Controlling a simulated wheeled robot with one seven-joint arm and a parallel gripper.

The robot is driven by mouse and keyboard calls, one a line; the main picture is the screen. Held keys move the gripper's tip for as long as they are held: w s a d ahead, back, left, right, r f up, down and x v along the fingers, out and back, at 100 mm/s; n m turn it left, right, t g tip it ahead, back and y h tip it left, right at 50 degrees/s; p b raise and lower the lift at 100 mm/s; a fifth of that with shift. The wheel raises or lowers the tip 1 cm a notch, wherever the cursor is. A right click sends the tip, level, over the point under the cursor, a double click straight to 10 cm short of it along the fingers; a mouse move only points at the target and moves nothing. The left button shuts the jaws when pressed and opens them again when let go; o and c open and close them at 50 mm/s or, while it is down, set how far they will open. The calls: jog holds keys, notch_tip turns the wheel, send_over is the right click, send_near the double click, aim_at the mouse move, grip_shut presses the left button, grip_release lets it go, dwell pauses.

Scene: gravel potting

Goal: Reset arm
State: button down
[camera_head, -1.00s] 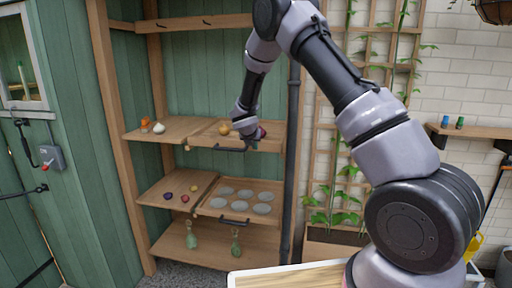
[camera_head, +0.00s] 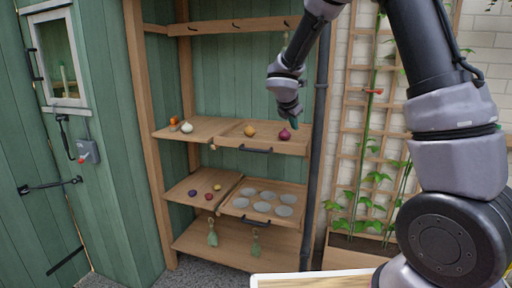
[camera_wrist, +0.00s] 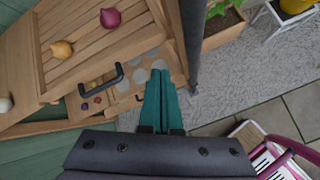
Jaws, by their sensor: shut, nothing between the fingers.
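My gripper (camera_head: 294,122) hangs in front of the wooden shelf unit, just above and in front of the right end of its upper drawer. In the wrist view its teal fingers (camera_wrist: 160,102) are together with nothing between them. A red onion (camera_head: 284,134) and a yellow onion (camera_head: 250,131) rest in the pulled-out upper drawer (camera_head: 232,139); my gripper is apart from both. They also show in the wrist view, the red onion (camera_wrist: 110,18) and the yellow onion (camera_wrist: 61,49).
A white bulb (camera_head: 187,128) lies on the upper shelf. The lower drawer (camera_head: 232,207) holds several pale round discs. A black post (camera_head: 318,150) stands right of the shelf, beside a trellis (camera_head: 348,130) with a planter. A light board (camera_head: 312,281) is at front.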

jog(key=s+d+r+m+g+y, duration=0.1)
jog(key=s+d+r+m, duration=0.45)
jog(key=s+m, duration=0.3)
jog(key=s+d+r+m+g+y, duration=0.1)
jog(key=s+d+r+m, duration=0.45)
jog(key=s+m, duration=0.3)
jog(key=s+a+r+m+y, duration=0.1)
jog(key=s+r+m, duration=0.1)
jog(key=s+m, duration=0.4)
jog(key=s+a+r+m+t+y, duration=0.1)
jog(key=s+r+m+y, duration=0.1)
jog(key=s+m, duration=0.4)
jog(key=s, duration=0.4)
jog(key=shift+s+a+t+y, duration=0.15)
jog(key=shift+s+t+y, duration=0.15)
jog(key=shift+s, duration=0.05)
